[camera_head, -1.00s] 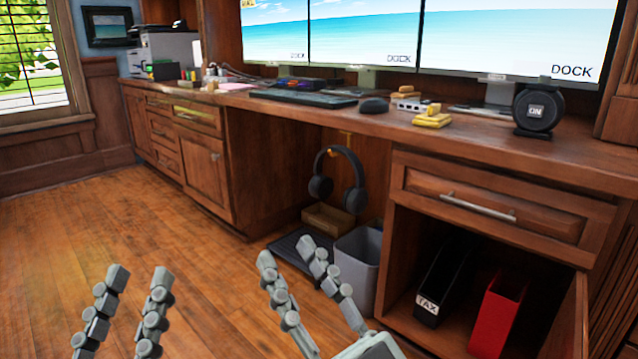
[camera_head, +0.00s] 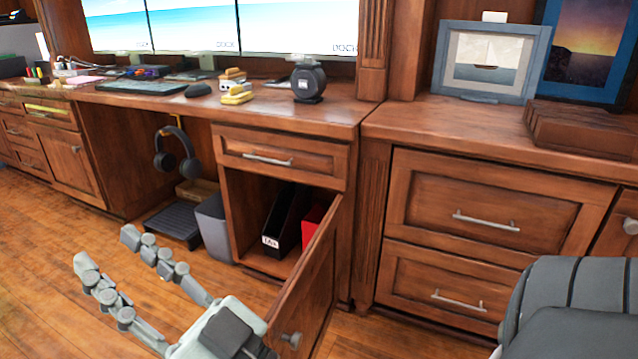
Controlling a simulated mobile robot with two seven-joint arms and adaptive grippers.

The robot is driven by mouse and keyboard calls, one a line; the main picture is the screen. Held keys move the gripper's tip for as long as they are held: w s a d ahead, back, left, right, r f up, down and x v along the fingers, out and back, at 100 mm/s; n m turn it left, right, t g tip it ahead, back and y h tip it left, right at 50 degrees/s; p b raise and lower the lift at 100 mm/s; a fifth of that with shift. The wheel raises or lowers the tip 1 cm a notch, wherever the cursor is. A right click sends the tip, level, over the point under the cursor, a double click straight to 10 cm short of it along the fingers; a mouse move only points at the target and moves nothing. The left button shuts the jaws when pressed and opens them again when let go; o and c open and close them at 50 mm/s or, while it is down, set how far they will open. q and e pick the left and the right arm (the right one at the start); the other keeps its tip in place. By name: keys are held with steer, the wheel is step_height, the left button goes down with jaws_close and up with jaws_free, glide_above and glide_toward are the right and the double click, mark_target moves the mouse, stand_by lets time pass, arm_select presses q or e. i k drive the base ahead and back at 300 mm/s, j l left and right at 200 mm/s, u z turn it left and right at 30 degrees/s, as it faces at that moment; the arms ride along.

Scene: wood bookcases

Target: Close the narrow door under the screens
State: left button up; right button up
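The narrow wooden door (camera_head: 312,285) is swung wide open toward me from the cabinet under the screens. It hangs from the right side of the opening, and its round knob (camera_head: 292,340) is near its free edge at the bottom of the view. Inside the cabinet stand a black file holder (camera_head: 285,222) and a red one (camera_head: 313,222), partly hidden. My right gripper (camera_head: 108,250) is open and empty at lower left, fingers pointing up and left. Its palm is left of the door's free edge; I cannot tell whether they touch. My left gripper is out of view.
A grey bin (camera_head: 213,228) and a dark footrest (camera_head: 173,224) stand left of the cabinet. Headphones (camera_head: 176,152) hang under the desk. A dark padded chair (camera_head: 570,310) fills the lower right. The floor at left is clear.

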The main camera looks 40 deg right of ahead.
mark_target(298, 321)
steer(key=k+l+z, duration=0.25)
steer(key=k, duration=0.25)
steer(key=k+l+z, duration=0.25)
steer(key=k, duration=0.2)
steer(key=k+z, duration=0.25)
steer(key=k, duration=0.85)
steer(key=i+z, duration=0.15)
steer(key=i, duration=0.45)
steer(key=i+j+z, duration=0.15)
steer(key=i, duration=0.4)
